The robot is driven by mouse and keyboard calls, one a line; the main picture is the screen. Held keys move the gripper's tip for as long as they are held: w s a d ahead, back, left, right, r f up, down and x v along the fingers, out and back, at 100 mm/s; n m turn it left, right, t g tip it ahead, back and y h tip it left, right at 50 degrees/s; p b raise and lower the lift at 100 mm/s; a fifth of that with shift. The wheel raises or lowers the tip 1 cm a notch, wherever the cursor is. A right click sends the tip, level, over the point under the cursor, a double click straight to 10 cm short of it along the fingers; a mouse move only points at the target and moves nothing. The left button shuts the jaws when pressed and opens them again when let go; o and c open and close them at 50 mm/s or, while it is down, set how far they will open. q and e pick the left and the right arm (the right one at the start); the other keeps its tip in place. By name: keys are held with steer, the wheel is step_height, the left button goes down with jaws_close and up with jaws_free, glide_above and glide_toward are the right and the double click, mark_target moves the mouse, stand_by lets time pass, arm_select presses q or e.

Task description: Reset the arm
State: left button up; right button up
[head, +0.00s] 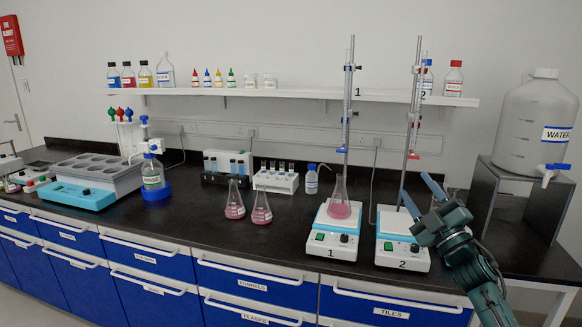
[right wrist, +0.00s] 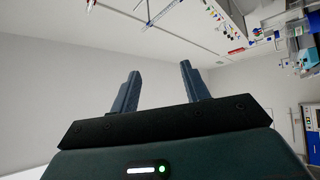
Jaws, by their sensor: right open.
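My right gripper (head: 420,192) is in the right part of the head view, in front of and partly over hot plate 2 (head: 402,256). Its two blue fingers are spread and empty. In the right wrist view the right gripper (right wrist: 157,88) also shows with its fingers apart and only the pale wall between them. My right arm comes up from the lower right corner of the head view. My left gripper does not show in either view.
Hot plate 1 (head: 333,246) carries a flask of pink liquid (head: 339,207). Two more pink flasks (head: 248,209) stand to its left. A large water tank (head: 535,128) sits on a dark stand (head: 489,190) at the right. Two upright stands (head: 412,110) rise behind the hot plates.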

steer(key=w+d+f+m+g+h, duration=0.4)
steer(key=d+f+m+h, duration=0.55)
steer(key=m, duration=0.45)
steer(key=s+a+f+n+g+y, duration=0.1)
steer(key=s+a+f+g, duration=0.1)
steer(key=s+a+f, duration=0.5)
steer(key=s+a+f+g, duration=0.1)
steer(key=s+a+f, duration=0.25)
steer(key=f, duration=0.55)
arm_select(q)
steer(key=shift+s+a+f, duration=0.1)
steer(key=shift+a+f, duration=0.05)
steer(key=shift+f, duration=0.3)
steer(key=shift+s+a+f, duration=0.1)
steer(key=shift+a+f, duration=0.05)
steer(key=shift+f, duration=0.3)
arm_select(e)
steer(key=s+a+f+g+y, duration=0.1)
steer(key=s+a+f, duration=0.3)
steer(key=s, duration=0.6)
steer(key=s+a+f+g+y, duration=0.1)
steer(key=s+a+f+g, duration=0.1)
steer(key=s, duration=0.7)
steer(key=s+a+f+g+y, duration=0.1)
steer(key=s+a+f, duration=0.4)
steer(key=s, duration=0.5)
steer(key=shift+s+a+f+m+g, duration=0.3)
steer(key=shift+a+m, duration=0.1)
steer(key=shift+a, duration=0.2)
